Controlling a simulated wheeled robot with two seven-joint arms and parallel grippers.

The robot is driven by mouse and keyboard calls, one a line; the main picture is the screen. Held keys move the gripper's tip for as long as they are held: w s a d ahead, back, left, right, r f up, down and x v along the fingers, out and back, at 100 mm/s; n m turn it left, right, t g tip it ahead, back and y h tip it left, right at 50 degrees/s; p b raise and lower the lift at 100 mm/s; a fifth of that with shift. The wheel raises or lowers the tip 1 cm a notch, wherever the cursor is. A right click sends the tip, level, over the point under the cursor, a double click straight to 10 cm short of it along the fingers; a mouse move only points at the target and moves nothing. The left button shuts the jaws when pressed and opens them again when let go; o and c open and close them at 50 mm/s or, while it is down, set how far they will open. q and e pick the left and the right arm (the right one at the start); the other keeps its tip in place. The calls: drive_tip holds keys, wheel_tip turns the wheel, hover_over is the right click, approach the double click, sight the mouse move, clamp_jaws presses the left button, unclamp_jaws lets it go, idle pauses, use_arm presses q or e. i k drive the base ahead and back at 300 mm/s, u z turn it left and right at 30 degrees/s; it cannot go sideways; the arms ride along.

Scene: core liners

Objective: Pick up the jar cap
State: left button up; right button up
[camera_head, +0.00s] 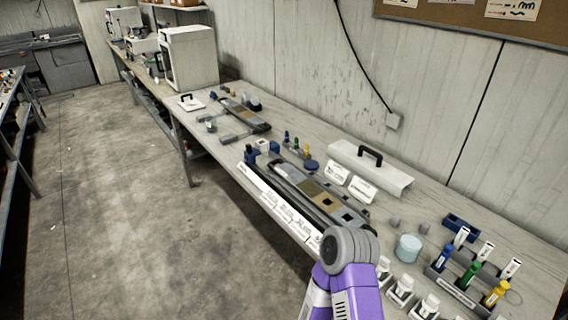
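I cannot tell for certain which thing is the jar cap. A pale blue, short round jar-like piece (408,247) stands on the bench at the right, left of a rack of coloured tubes. A small dark blue round disc (311,165), possibly a cap, lies near the bench's middle. A purple arm of mine with a grey round joint comes in from the bottom and covers part of the bench's front edge. Neither gripper shows, and nothing is seen held.
The long bench (436,211) runs along the wall. It carries a core tray (312,188), a white cover with a black handle (370,170), a tube rack (458,283), several white bottles (401,290) and a white machine (188,57). The concrete floor (110,200) is clear.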

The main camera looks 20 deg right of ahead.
sight(311, 164)
drive_tip(key=u, duration=0.55)
drive_tip(key=i, duration=2.35)
drive_tip(key=z, duration=3.45)
